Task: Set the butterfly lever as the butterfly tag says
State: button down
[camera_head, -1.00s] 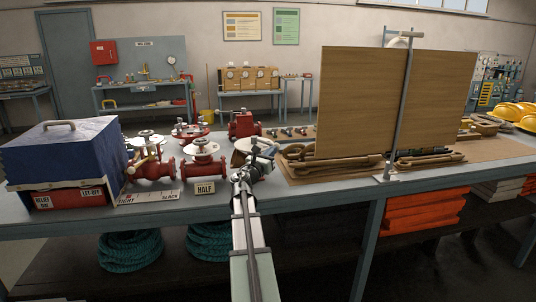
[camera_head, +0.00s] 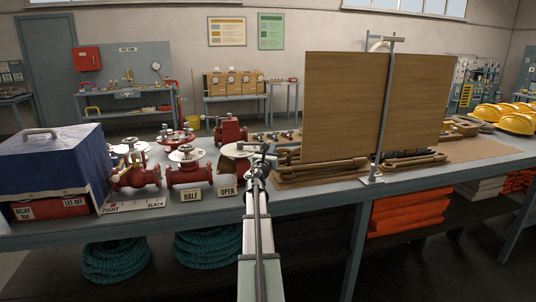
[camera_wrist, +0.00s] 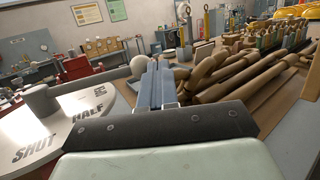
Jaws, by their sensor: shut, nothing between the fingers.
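The butterfly valve (camera_head: 233,151) stands on the bench with a pale dial on top, partly behind my gripper. The wrist view shows its dial (camera_wrist: 28,135) marked SHUT and HALF, with a third mark partly covered. The grey butterfly lever (camera_wrist: 95,79) reaches over the dial past HALF, near that third mark, and ends in a round knob (camera_wrist: 139,65). A tag reading OPEN (camera_head: 228,191) stands in front of this valve. My gripper (camera_wrist: 160,76) is shut and empty, just right of the knob; contact cannot be told. It also shows in the head view (camera_head: 258,157).
Red valves (camera_head: 188,172) stand to the left, with a HALF tag (camera_head: 191,195) and a TIGHT–SLACK strip (camera_head: 132,207). A blue-covered box (camera_head: 50,165) is at far left. A wooden board (camera_head: 345,108) on a metal post (camera_head: 385,120) stands right, above wooden pieces (camera_wrist: 225,75).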

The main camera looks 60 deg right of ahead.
jog(key=shift+w+d, duration=0.35)
jog(key=shift+d, duration=0.55)
jog(key=shift+w+d, duration=0.35)
jog(key=shift+d, duration=0.5)
jog(key=s+a+f+n+t+y, duration=0.3)
jog(key=s+a+n+t+y, duration=0.45)
jog(key=s+a+t, duration=0.3)
jog(key=r+x, duration=0.1)
jog(key=x, duration=1.2)
jog(key=shift+d+r+t, duration=0.3)
jog(key=shift+d+t, duration=0.05)
jog(key=shift+t, duration=0.1)
jog(key=shift+h, duration=0.25)
